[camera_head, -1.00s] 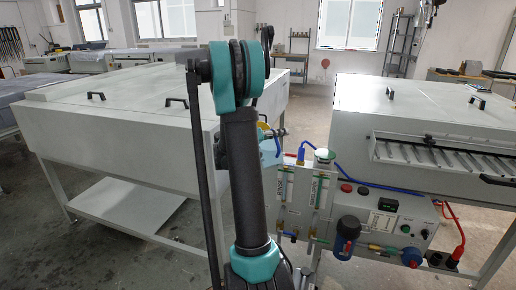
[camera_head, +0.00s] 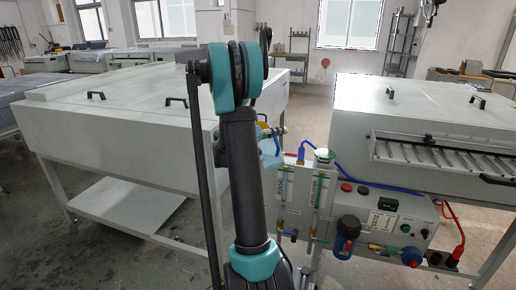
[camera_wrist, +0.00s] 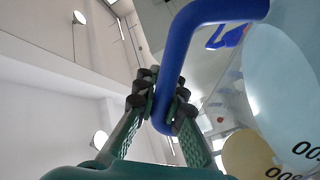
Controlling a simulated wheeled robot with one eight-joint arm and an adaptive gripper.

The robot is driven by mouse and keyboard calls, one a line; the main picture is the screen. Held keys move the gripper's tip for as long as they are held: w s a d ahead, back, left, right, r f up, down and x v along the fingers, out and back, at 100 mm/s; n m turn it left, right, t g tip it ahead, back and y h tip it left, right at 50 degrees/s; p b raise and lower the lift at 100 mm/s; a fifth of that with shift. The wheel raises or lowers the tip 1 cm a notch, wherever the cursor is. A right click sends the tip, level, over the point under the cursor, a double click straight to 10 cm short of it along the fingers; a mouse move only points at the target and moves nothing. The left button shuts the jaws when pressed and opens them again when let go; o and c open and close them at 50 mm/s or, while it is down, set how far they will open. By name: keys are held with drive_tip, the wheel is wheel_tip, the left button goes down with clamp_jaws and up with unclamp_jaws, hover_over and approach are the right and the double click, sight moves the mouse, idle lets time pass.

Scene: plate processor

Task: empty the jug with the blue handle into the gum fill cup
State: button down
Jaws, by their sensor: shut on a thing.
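My gripper (camera_wrist: 166,105) is shut on the blue handle (camera_wrist: 183,60) in the wrist view. The pale, see-through jug (camera_wrist: 285,85) with dark printed marks fills the right of that view. In the head view my arm hides most of the gripper, and the light-blue jug (camera_head: 271,151) shows just right of the arm, apart from the panel. A white cup with a green top (camera_head: 324,155), which looks like the gum fill cup, stands on the panel to the right of the jug. How full the jug is cannot be told.
A large grey machine (camera_head: 120,130) stands at left and another (camera_head: 440,120) at right. The panel with gauges (camera_head: 303,190) sits in the gap between them, with a blue hose (camera_head: 375,188) running to the right. A yellowish round shape (camera_wrist: 250,155) shows low in the wrist view.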

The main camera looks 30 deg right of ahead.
drive_tip(key=shift+w+d+r+n, duration=0.1)
drive_tip(key=shift+w+r+n, duration=0.1)
drive_tip(key=shift+w+n, duration=0.3)
idle(0.6)
drive_tip(key=shift+w+d+r+n+p, duration=0.1)
drive_tip(key=shift+w+r+n+p, duration=0.5)
drive_tip(key=shift+w+r+n, duration=0.3)
idle(0.9)
drive_tip(key=shift+w+d+r+n, duration=0.15)
drive_tip(key=shift+w+r+n, duration=0.6)
drive_tip(key=shift+w, duration=0.2)
idle(0.6)
drive_tip(key=w+r, duration=0.1)
drive_tip(key=w+r+n, duration=0.2)
drive_tip(key=w+r, duration=0.1)
drive_tip(key=shift+d, duration=0.25)
idle(0.8)
drive_tip(key=shift+w, duration=0.15)
